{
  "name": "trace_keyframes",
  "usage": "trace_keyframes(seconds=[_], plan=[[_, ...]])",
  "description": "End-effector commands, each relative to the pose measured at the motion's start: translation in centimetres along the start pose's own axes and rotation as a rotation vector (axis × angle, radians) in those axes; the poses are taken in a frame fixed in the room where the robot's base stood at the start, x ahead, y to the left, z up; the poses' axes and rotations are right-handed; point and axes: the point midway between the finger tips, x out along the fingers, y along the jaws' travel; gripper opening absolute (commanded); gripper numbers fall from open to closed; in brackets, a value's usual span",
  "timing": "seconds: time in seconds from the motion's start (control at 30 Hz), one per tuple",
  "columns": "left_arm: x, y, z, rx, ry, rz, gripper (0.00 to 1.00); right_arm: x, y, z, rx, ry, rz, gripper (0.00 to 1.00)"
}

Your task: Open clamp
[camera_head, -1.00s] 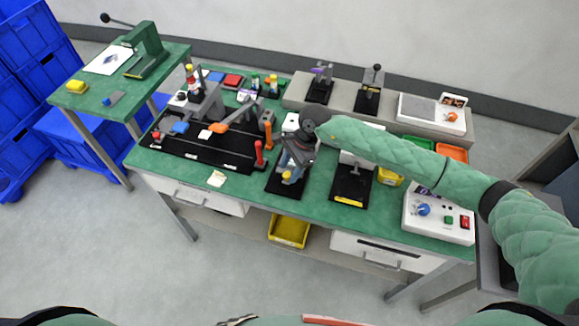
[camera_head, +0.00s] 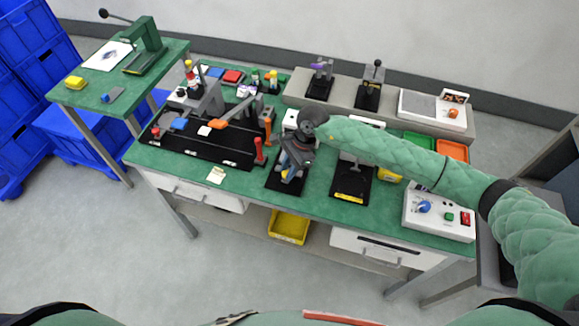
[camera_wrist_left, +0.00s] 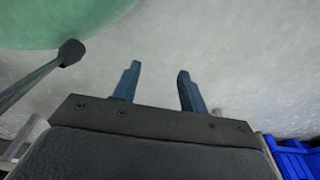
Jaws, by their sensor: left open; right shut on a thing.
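A clamp fixture on a black base plate (camera_head: 286,187) stands at the front middle of the green bench in the head view. My right gripper (camera_head: 291,163) reaches down over it from the right, tilted, and is shut on a part of the clamp. The gripper and wrist hide the held part and most of the clamp, so I cannot tell how far the clamp is open. My left gripper (camera_wrist_left: 155,78) shows in the left wrist view with its two blue fingers apart, empty, over grey floor. It does not show in the head view.
A black fixture board (camera_head: 205,145) with red and orange handles is left of the clamp. Another black stand (camera_head: 352,182) is close on its right, then a white control box (camera_head: 438,217). My right arm crosses the bench's right half.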

Motion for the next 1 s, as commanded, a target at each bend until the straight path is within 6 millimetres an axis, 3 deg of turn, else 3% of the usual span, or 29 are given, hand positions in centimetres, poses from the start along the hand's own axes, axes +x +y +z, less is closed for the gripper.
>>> trace_keyframes(seconds=[0.3,0.63,0.67,0.77,1.0], plan=[[-1.5,0.8,-2.8,-0.008,-0.001,0.008,0.43,0.9,1.9,1.8,-0.002,-0.002,0.0,0.0],[-1.6,0.7,-2.9,-0.009,-0.003,0.008,0.43,0.9,2.2,2.0,-0.002,-0.004,0.004,0.0],[-1.6,0.7,-2.9,-0.009,-0.003,0.008,0.43,1.0,2.2,2.0,-0.002,-0.004,0.004,0.29],[-1.6,0.7,-3.0,-0.009,-0.002,0.008,0.43,0.9,2.2,2.0,-0.002,-0.004,0.004,0.47],[-1.6,0.7,-2.7,-0.01,-0.004,0.008,0.43,0.9,2.1,1.9,-0.001,-0.002,0.002,0.47]])
